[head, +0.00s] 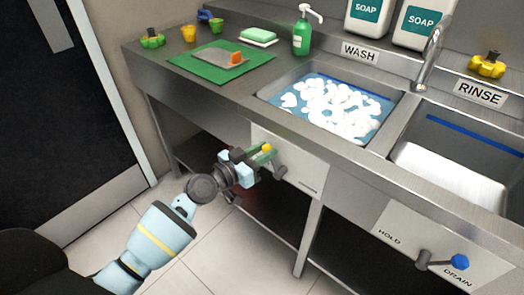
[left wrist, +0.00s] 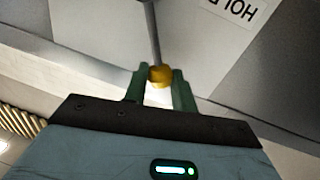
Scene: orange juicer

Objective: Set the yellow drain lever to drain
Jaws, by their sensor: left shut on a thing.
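The yellow drain lever's knob (head: 266,148) is at the left part of the white plate (head: 301,165) under the wash basin. The lever's grey pivot is to the lower right of the knob. My left gripper (head: 262,155) is shut on the knob. In the left wrist view, the yellow knob (left wrist: 160,75) sits between the green fingertips of the left gripper (left wrist: 161,82), with a grey rod running up from it. A HOLD label (left wrist: 227,12) shows upside down and partly cut off there. My right gripper is not in view.
The wash basin (head: 268,92) holds blue water with white foam. The rinse basin (head: 400,150) is to its right. Below it, a blue lever (head: 459,261) points to the DRAIN side. A table leg (head: 308,240) stands right of my left arm. Open floor lies left.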

